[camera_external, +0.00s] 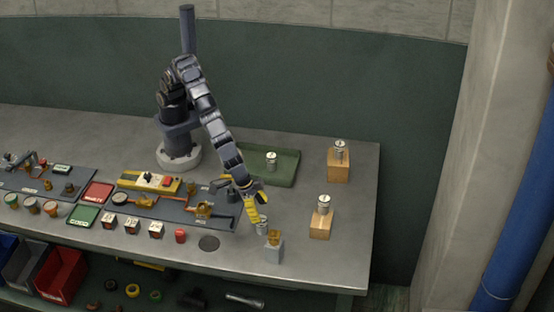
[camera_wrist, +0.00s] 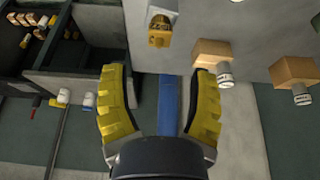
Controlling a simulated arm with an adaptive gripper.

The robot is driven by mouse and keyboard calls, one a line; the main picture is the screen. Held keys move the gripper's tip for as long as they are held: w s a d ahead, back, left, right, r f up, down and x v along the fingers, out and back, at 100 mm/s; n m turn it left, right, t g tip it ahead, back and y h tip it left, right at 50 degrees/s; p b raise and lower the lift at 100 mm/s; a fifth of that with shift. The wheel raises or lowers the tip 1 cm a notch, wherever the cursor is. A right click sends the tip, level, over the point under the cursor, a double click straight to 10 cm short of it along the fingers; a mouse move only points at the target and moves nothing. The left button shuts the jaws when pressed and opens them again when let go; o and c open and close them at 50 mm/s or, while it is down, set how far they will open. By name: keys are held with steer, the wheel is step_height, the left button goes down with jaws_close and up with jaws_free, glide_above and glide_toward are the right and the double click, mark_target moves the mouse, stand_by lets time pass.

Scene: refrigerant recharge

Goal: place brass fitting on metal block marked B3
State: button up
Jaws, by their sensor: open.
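A brass fitting (camera_external: 274,237) sits on top of a small grey metal block (camera_external: 274,254) near the front edge of the bench, at the right. In the wrist view the fitting (camera_wrist: 159,32) shows at the top centre, with the grey block (camera_wrist: 163,6) behind it. No B3 marking can be read on the block. My gripper (camera_external: 260,222) has yellow padded fingers and is just left of the fitting in the external view. In the wrist view my gripper (camera_wrist: 160,73) is open, with nothing between its fingers, and the fitting is beyond the fingertips.
Two wooden blocks (camera_external: 339,165) (camera_external: 319,224) bearing silver cylinders stand to the right. A green tray (camera_external: 288,174) with another silver cylinder lies behind. Dark panels (camera_external: 150,207) with pipework and several small parts fill the bench's left. Bins (camera_external: 62,277) are below the front edge.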

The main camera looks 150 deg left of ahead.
steer(key=s+a+r+m+g, duration=0.1)
steer(key=s+a+r, duration=0.2)
steer(key=s+r, duration=0.5)
steer(key=s+a+r+m+g, duration=0.2)
steer(key=s+r, duration=0.3)
steer(key=s, duration=0.6)
steer(key=s+d+m+g+h, duration=0.1)
steer(key=s+d+m, duration=0.1)
steer(key=s, duration=1)
steer(key=s+d+m+g+h, duration=0.1)
steer(key=s+m, duration=0.3)
steer(key=s, duration=0.9)
steer(key=shift+d+h, duration=0.6)
steer(key=shift+d, duration=0.2)
